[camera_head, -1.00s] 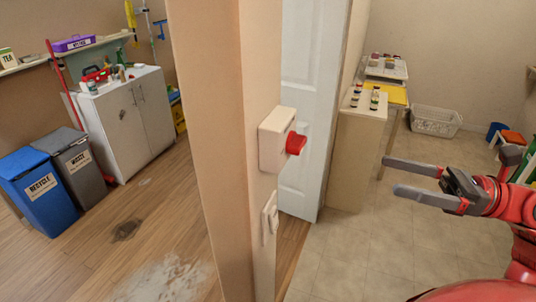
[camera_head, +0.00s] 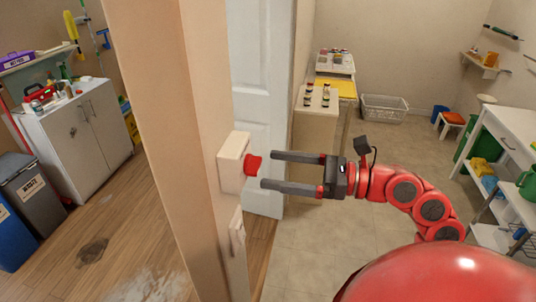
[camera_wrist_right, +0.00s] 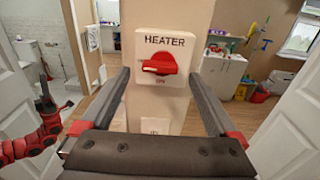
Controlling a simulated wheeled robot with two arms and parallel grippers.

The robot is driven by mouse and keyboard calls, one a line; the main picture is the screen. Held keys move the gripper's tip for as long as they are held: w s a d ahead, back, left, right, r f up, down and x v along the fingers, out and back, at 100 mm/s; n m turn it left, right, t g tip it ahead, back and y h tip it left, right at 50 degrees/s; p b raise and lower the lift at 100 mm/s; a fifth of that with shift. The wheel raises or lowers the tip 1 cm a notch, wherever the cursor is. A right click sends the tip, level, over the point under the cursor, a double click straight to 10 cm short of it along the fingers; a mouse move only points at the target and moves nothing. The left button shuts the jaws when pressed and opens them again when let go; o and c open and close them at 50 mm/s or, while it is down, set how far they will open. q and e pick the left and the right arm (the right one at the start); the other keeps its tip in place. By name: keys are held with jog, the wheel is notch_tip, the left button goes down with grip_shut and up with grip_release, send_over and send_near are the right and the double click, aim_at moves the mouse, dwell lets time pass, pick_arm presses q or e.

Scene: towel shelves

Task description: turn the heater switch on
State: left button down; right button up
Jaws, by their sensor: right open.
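The heater switch is a red knob (camera_head: 253,164) on a pale box (camera_head: 233,160) fixed to the end of a wall.
A second wall plate (camera_head: 237,235) sits below the heater box. A white door (camera_head: 262,100) stands behind the wall end. A cabinet with small bottles (camera_head: 314,130) and a white basket (camera_head: 384,108) are farther back.

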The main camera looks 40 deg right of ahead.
aim_at(253, 165)
jog(key=shift+p+x, duration=0.3)
jog(key=shift+x, duration=0.95)
